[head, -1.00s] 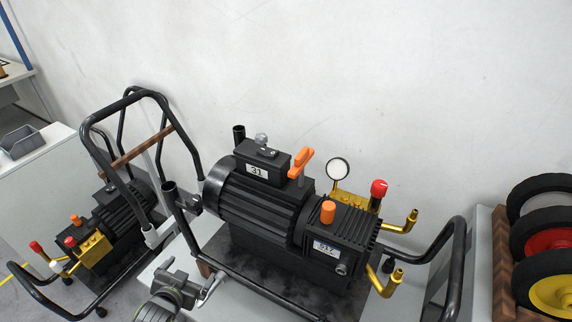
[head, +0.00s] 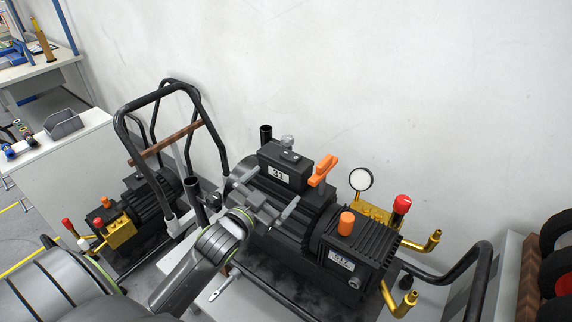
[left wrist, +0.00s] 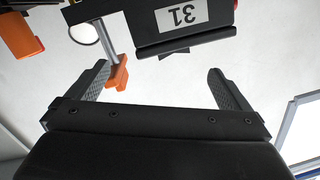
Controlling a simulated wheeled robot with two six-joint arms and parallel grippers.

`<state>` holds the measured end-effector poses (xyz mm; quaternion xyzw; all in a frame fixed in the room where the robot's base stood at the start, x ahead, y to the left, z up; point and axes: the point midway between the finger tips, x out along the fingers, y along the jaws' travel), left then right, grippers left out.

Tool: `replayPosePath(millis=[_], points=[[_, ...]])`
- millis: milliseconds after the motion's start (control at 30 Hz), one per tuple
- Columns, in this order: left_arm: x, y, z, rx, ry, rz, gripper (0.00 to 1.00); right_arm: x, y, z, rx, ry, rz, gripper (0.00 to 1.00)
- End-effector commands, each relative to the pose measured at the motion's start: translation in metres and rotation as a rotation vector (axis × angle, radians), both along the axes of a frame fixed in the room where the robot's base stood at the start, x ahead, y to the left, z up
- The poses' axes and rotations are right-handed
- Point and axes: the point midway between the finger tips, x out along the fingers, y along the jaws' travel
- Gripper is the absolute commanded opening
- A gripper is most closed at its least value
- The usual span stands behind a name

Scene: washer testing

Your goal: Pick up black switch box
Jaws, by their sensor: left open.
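The black switch box (head: 292,160), with a white label reading 31, sits on top of the black ribbed motor of the washer (head: 262,210). My left gripper (head: 268,193) is open and empty in front of the box, at its near side. In the left wrist view the box (left wrist: 185,45) appears upside down at the top, beyond the two spread fingertips (left wrist: 158,70); it is not between them. My right gripper is not in view.
An orange lever (head: 322,170) stands right beside the box, with a round gauge (head: 361,180) and a red knob (head: 402,204) further right. A black tubular handle frame (head: 121,130) rises at the left. A second washer (head: 145,205) stands further left. The wall behind is bare.

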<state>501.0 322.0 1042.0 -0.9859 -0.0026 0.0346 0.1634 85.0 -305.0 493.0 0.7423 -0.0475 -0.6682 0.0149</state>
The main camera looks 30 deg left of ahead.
Motion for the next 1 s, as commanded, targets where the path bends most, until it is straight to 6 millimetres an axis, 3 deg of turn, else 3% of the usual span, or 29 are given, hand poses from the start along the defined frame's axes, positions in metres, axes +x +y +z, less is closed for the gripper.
replayPosePath(millis=[200, 533, 800, 1000], points=[[0.038, 0.0, 0.0, -0.001, 0.0, 0.0, 1.0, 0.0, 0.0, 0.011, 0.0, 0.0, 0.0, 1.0], [0.059, 0.001, -0.001, -0.001, 0.0, 0.0, 1.0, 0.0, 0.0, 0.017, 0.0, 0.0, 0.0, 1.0], [0.092, 0.001, 0.0, -0.002, 0.0, 0.0, 1.0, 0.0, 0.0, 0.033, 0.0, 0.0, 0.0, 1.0], [0.105, 0.002, -0.003, -0.001, 0.001, 0.0, 1.0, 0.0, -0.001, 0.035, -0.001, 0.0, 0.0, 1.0]])
